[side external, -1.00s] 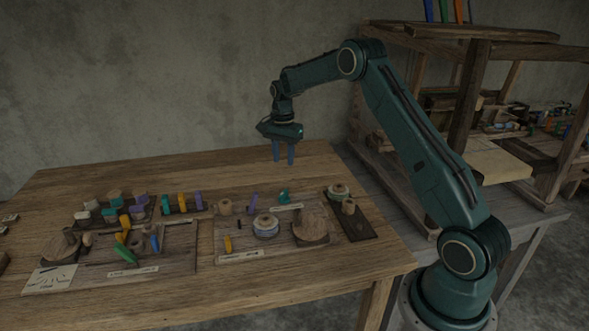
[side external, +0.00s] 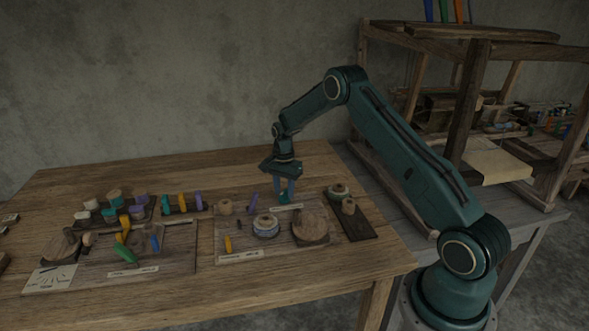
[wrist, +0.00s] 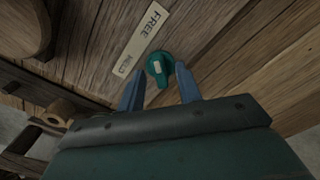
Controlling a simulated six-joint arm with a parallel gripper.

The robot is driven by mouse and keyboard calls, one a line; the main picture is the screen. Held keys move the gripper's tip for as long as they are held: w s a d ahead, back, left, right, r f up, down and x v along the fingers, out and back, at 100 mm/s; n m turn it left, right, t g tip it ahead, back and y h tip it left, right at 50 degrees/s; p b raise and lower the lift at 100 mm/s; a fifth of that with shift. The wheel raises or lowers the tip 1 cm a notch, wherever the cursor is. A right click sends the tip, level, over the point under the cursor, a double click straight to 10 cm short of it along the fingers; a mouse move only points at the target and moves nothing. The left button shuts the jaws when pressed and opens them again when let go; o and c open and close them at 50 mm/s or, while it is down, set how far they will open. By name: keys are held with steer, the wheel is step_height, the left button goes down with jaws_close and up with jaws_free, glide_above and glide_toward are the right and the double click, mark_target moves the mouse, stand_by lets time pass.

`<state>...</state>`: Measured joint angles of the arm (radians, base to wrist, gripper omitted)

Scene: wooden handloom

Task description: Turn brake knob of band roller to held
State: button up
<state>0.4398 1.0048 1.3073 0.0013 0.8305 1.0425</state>
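The teal brake knob (wrist: 161,74) sits on the wooden board in the wrist view, with a pale mark on its face. Beside it is a pale label strip (wrist: 140,42) reading FREE at one end and HELD at the other. My gripper (wrist: 160,69) is open, with one blue finger on either side of the knob and a visible gap to it. In the side view my gripper (side external: 284,188) points down at the back of the middle board, and its fingers mostly hide the knob (side external: 284,198). I cannot tell whether the fingertips are level with the knob.
A dark narrow board (side external: 358,226) with round pieces lies to the right. The table behind is clear.

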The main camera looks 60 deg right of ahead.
steer(key=shift+f, duration=0.1)
jaws_close()
steer(key=shift+n, duration=0.4)
steer(key=n, duration=1.1)
steer(key=shift+n, duration=2.1)
